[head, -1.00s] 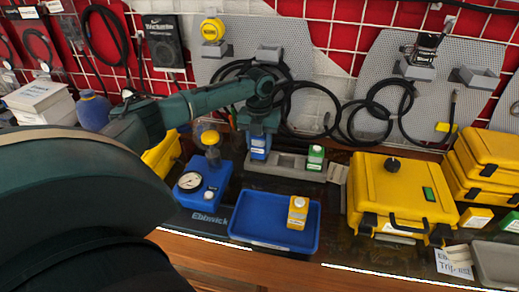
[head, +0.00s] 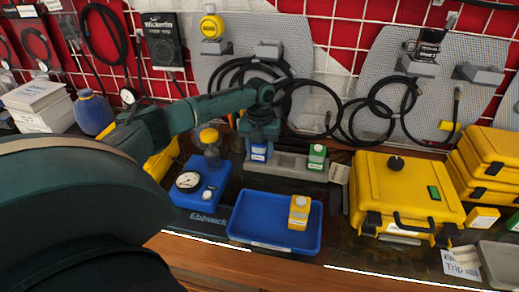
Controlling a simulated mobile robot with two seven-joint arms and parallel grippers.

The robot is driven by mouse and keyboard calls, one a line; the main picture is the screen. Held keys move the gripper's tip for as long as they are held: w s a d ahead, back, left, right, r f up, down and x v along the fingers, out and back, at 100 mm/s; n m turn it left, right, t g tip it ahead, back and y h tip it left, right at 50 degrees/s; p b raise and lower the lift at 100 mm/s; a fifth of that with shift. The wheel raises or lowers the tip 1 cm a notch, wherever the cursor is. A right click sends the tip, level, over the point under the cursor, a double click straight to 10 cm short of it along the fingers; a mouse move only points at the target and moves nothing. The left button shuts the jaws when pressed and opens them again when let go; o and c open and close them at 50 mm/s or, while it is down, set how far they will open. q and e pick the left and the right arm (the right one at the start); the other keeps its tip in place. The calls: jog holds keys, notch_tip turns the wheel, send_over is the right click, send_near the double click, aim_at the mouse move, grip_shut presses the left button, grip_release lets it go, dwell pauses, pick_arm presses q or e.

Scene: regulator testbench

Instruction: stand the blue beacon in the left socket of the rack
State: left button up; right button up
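The blue beacon (head: 259,153) is upright at the left end of the grey rack (head: 287,166), where the left socket is. My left gripper (head: 259,139) is above it with its fingers around the beacon's upper part, shut on it. The beacon's base meets the rack in this view; I cannot tell whether it is fully seated, and the socket itself is hidden. A green beacon (head: 317,155) stands at the rack's right end. My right gripper is not in view.
A blue tray (head: 258,231) holding a yellow beacon (head: 299,212) lies in front of the rack. A blue gauge box (head: 204,192) stands to the left. A yellow case (head: 400,190) stands to the right. Black hoses (head: 350,120) hang behind.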

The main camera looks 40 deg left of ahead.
pick_arm(q)
jog(key=shift+o, duration=1.4)
notch_tip(320, 180, up, 8)
jog(key=shift+f+b, duration=0.1)
jog(key=shift+b, duration=0.2)
